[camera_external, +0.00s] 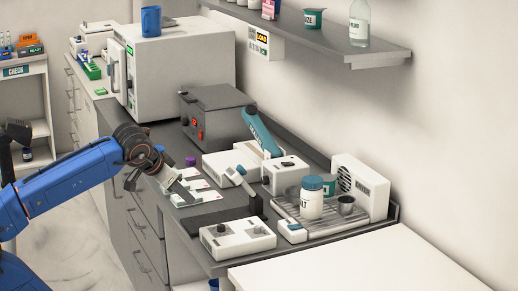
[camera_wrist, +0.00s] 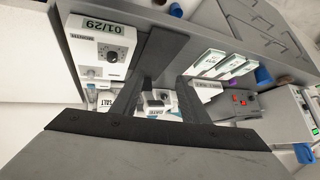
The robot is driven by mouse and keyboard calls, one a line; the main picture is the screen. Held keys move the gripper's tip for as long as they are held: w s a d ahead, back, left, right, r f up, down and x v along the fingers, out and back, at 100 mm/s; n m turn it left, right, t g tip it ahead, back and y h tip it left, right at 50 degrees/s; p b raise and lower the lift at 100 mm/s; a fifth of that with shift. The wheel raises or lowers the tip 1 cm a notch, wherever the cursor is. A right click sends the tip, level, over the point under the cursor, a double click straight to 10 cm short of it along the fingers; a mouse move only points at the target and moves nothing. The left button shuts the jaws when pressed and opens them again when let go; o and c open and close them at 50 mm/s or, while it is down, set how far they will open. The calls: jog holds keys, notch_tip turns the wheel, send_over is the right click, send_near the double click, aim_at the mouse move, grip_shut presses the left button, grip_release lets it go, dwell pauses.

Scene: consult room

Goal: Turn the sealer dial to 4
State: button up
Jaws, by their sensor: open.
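A low white box (camera_external: 237,240) with a black knob (camera_external: 221,229) stands near the front end of the grey counter. In the wrist view a white box (camera_wrist: 88,62) shows a round black dial (camera_wrist: 115,57) and a "01/29" label. Its small lettering and the dial setting are too small to read. A device with a teal lever (camera_external: 262,133) stands further back; I cannot tell which device is the sealer. My gripper (camera_external: 188,194) is open and empty above the counter's front edge, left of the knobbed box and apart from it. Its fingers (camera_wrist: 163,78) also show in the wrist view.
A small white box with a black knob (camera_external: 286,175), a white bottle (camera_external: 312,198) on a ribbed tray and a metal cup (camera_external: 346,205) stand to the right. A grey box with a red switch (camera_external: 212,117) is behind. A dark flat pad (camera_external: 215,214) lies before the gripper.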

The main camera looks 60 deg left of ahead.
jog(key=w+a+r+m+t+y, duration=0.1)
jog(key=w+a+r+t+y, duration=0.3)
jog(key=a, duration=0.4)
jog(key=w+a+r+m+t+y, duration=0.1)
jog(key=w+a+r+t+y, duration=0.15)
jog(key=w+a+r, duration=0.45)
jog(key=m+t+h, duration=0.1)
jog(key=m+h, duration=0.7)
jog(key=m, duration=0.1)
send_near(263, 181)
jog(key=shift+y, duration=0.25)
jog(key=x, duration=0.7)
jog(key=shift+w+d+f, duration=0.1)
jog(key=shift+w, duration=0.1)
grip_shut()
